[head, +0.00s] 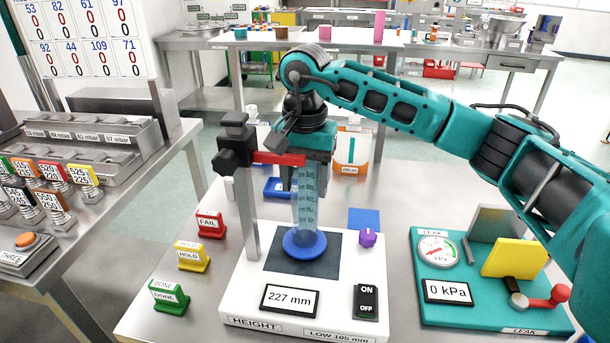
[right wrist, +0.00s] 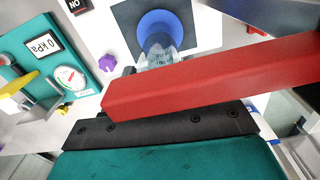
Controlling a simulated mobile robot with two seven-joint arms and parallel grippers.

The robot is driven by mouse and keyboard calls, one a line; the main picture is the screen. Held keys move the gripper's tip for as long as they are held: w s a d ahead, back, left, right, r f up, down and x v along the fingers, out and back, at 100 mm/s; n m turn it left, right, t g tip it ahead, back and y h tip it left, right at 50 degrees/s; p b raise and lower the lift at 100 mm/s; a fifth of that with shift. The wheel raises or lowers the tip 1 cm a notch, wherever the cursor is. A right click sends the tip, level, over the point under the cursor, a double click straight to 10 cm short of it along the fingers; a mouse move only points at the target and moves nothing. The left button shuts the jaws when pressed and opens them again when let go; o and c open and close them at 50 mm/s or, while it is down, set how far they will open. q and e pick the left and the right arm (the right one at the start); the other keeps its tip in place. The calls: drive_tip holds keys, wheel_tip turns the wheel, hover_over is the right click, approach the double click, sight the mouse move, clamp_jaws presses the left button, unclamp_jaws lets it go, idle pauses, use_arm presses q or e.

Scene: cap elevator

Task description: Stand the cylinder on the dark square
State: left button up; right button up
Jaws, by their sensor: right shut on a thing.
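A clear graduated cylinder (head: 305,210) with a round blue base (head: 304,243) is upright over the dark square (head: 275,256) on the white height gauge (head: 235,298). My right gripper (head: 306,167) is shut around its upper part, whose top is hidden. The blue base lies within the dark square in the head view; I cannot tell whether it touches. The right wrist view also shows the blue base (right wrist: 158,28) over the dark square (right wrist: 126,14). The gauge's red arm (head: 278,158) is close beside my right gripper. My left gripper is not in view.
The gauge's post (head: 250,210) stands left of the cylinder; its display (head: 290,299) reads 227 mm. A purple knob (head: 367,238) is at the right. FAIL (head: 210,224), HOLD (head: 192,256) and DONE (head: 167,296) markers stand left. A teal leak tester (head: 425,310) stands right.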

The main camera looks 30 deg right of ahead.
drive_tip(key=shift+f+b, duration=0.45)
drive_tip(key=shift+f, duration=0.2)
idle(0.6)
drive_tip(key=o, duration=1.5)
drive_tip(key=shift+r, duration=0.1)
wheel_tip(320, 180, up, 13)
drive_tip(key=shift+f+p, duration=0.1)
drive_tip(key=shift+p, duration=0.45)
